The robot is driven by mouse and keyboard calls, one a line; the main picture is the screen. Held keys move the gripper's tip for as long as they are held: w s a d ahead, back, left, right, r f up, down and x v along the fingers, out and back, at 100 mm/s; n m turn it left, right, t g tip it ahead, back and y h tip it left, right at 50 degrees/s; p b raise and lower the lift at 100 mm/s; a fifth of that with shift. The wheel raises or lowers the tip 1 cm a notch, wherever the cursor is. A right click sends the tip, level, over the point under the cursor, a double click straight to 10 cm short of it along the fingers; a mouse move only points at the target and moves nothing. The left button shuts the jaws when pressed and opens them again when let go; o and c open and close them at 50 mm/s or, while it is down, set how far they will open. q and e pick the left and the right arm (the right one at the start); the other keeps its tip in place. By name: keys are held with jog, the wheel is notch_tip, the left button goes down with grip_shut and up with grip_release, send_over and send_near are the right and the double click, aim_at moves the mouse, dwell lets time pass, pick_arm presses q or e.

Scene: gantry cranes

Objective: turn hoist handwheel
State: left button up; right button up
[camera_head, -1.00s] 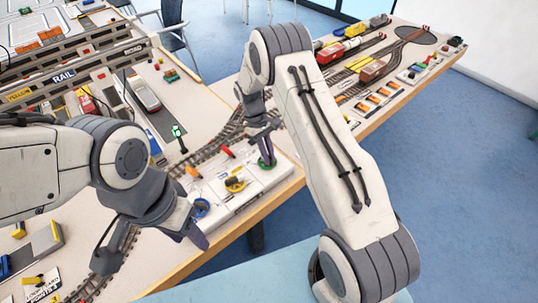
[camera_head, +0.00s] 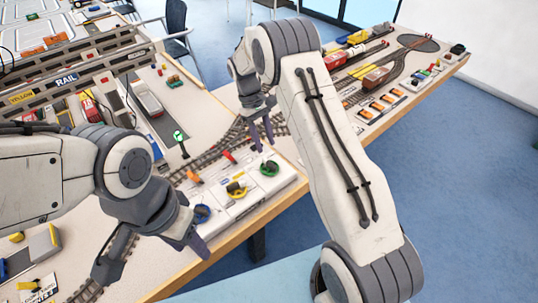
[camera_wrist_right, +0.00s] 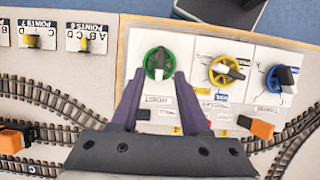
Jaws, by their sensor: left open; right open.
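The green handwheel (camera_head: 269,169) with a dark crank knob sits on the white control panel (camera_head: 236,209), at the right of a row of wheels. It also shows in the right wrist view (camera_wrist_right: 159,64), with a label that seems to read HOIST beside it. My right gripper (camera_head: 262,136) is open and empty, apart from the wheel and just behind it in the head view. In the right wrist view its fingertips (camera_wrist_right: 158,80) lie either side of the green wheel's near edge. My left gripper (camera_head: 150,258) is open and empty, to the left of the panel's blue wheel (camera_head: 202,213).
A yellow wheel (camera_head: 237,189) stands between the green and blue ones. Orange (camera_head: 193,177) and red (camera_head: 230,157) levers rise behind the wheels. Model tracks (camera_head: 222,143) run behind the panel. A signal post (camera_head: 180,140) stands to the left. The table's front edge is close.

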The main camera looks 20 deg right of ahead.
aim_at(270, 162)
jog(key=shift+v, duration=1.45)
jog(key=s+f+t, duration=0.1)
jog(key=f, duration=0.2)
jog(key=s+d+f+t+y+b, duration=0.1)
jog(key=f, duration=0.2)
jog(key=s+f+t+b, duration=0.1)
jog(key=f+t, duration=0.1)
jog(key=f, duration=0.2)
jog(key=shift+s+d+y, duration=0.15)
jog(key=shift+s+y, duration=0.1)
jog(key=shift+y, duration=0.05)
grip_shut()
